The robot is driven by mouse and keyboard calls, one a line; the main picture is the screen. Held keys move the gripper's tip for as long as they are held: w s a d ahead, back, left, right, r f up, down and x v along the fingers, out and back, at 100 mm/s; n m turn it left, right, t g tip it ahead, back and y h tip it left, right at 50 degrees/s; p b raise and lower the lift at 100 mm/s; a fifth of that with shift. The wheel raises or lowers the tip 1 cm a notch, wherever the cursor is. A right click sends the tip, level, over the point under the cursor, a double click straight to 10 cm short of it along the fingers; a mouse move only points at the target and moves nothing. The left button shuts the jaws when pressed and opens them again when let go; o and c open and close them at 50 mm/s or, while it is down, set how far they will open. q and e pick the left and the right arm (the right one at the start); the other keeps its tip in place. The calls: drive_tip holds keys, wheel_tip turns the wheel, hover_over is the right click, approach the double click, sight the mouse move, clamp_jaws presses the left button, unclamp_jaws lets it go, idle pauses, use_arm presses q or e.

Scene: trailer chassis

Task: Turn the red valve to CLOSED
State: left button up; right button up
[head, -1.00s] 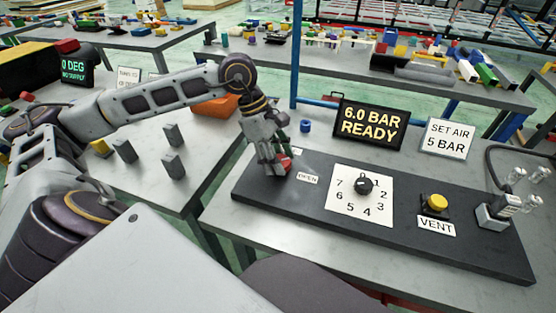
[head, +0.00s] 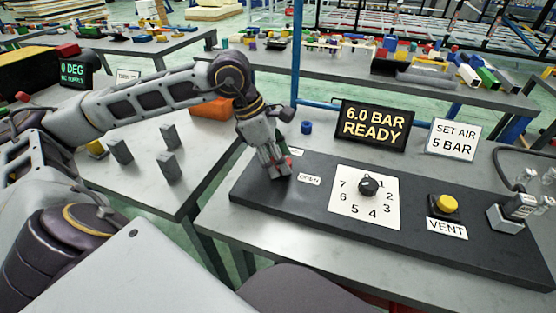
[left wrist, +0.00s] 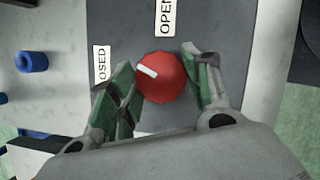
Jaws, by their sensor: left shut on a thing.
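The red valve (left wrist: 165,82) is a round faceted knob with a white pointer mark. In the left wrist view it sits between the two green-padded fingers of my left gripper (left wrist: 163,72). The pointer is aimed left and slightly up, roughly toward the CLOSED label (left wrist: 102,66), whose first letters are hidden. The OPEN label (left wrist: 166,16) is above the knob. In the head view my left gripper (head: 278,168) reaches down to the left end of the dark panel (head: 300,215) and mostly hides the knob. It is shut on the knob. My right gripper is not in view.
The panel also carries a numbered dial (head: 368,185), a yellow VENT button (head: 445,204) and a fitting (head: 510,210) at the right. A blue ring (head: 306,127) lies near the gripper.

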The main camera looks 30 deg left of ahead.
use_arm(q)
drive_tip(key=shift+n+b, duration=0.35)
drive_tip(key=shift+n, duration=0.35)
drive_tip(key=shift+s+d+n+t+y+b, duration=0.1)
drive_tip(key=shift+n+t+y+b, duration=0.4)
drive_tip(key=shift+n, duration=1.3)
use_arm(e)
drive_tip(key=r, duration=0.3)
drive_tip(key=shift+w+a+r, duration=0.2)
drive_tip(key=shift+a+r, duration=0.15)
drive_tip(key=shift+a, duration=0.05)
use_arm(q)
drive_tip(key=shift+y, duration=0.4)
drive_tip(key=o, duration=1)
drive_tip(key=shift+r, duration=0.2)
drive_tip(key=v, duration=1.1)
drive_tip(key=shift+s+r, duration=0.2)
drive_tip(key=shift+s, duration=0.2)
